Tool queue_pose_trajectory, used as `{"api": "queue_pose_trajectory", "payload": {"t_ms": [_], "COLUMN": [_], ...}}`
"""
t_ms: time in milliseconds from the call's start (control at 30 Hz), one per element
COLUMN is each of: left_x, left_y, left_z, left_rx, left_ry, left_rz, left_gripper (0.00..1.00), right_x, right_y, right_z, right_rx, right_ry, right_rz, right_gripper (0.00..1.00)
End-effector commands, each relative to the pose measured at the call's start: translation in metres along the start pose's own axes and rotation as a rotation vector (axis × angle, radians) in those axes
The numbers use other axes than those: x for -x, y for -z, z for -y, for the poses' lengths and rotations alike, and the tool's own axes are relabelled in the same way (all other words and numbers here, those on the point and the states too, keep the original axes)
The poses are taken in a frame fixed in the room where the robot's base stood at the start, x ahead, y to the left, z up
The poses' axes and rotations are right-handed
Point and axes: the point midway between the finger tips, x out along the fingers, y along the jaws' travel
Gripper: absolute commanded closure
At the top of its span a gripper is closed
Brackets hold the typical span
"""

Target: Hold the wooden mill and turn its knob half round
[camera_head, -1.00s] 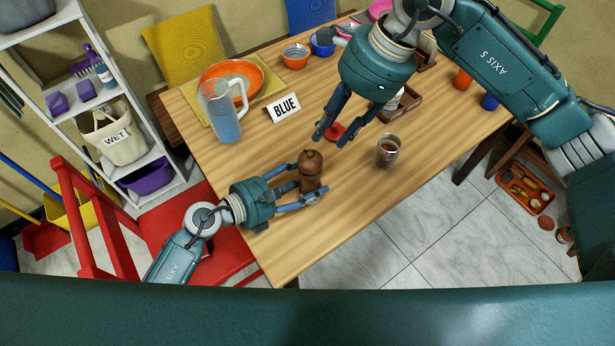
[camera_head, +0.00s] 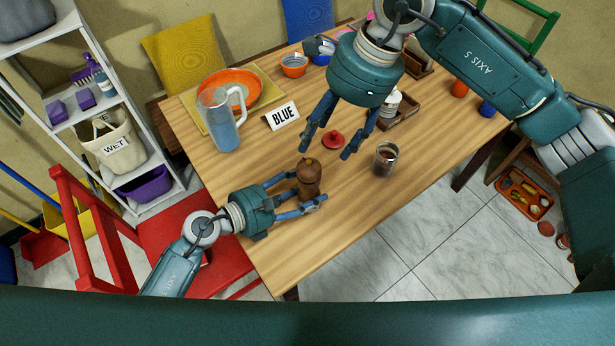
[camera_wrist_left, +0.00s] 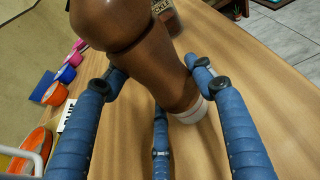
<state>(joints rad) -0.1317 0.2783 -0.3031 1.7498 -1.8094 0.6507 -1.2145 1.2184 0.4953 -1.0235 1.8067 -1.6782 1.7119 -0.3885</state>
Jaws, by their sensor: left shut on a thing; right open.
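The brown wooden mill (camera_head: 309,182) stands near the table's front edge, with its rounded knob (camera_head: 308,165) on top. My left gripper (camera_head: 304,196) is shut on the mill's body from the left. In the left wrist view the mill (camera_wrist_left: 165,65) leans across the picture between the blue fingers (camera_wrist_left: 160,100), and a pale base shows at its lower end. My right gripper (camera_head: 328,138) is open and empty, above the table and beyond the mill. Its fingers point down, either side of a red lid in the picture.
A red lid (camera_head: 333,139) lies beyond the mill, and a glass jar (camera_head: 386,158) stands to its right. A jug of blue liquid (camera_head: 221,124), an orange plate (camera_head: 243,84) and a BLUE sign (camera_head: 283,115) are at left. The table's front right is bare.

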Motion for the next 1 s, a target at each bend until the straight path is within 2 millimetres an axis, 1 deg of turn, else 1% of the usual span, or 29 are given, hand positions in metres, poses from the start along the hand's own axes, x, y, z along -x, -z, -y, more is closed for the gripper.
{"api": "queue_pose_trajectory", "payload": {"t_ms": [33,100,200,367,467,567,800,1000], "left_x": [0.0,0.0,0.0,0.0,0.0,0.0,0.0,0.0], "left_y": [-0.001,0.0,0.0,0.0,0.0,0.0,0.0,0.0], "left_z": [0.0,0.0,0.0,0.0,0.0,0.0,0.0,0.0], "left_rx": [0.001,0.001,0.001,0.0,0.0,0.001,0.001,0.001], "left_ry": [0.001,0.001,0.0,0.0,0.0,0.0,0.001,0.0], "left_rz": [0.001,0.001,0.001,0.0,0.0,0.001,0.001,0.001], "left_gripper": [0.77,0.77,0.77,0.77,0.77,0.77,0.77,0.77], "right_x": [0.002,0.002,0.003,0.006,0.002,-0.01,-0.056,-0.089], "right_y": [-0.011,-0.021,-0.03,-0.036,-0.034,-0.03,-0.016,-0.006], "right_z": [0.001,0.001,0.001,0.003,0.004,0.003,0.003,0.003], "right_rx": [0.035,0.082,0.139,0.19,0.197,0.197,0.198,0.197], "right_ry": [-0.004,-0.015,-0.024,-0.026,-0.028,-0.031,-0.032,-0.03], "right_rz": [-0.031,-0.092,-0.183,-0.286,-0.308,-0.31,-0.308,-0.307], "right_gripper": [0.4,0.4,0.4,0.4,0.4,0.4,0.4,0.4]}}
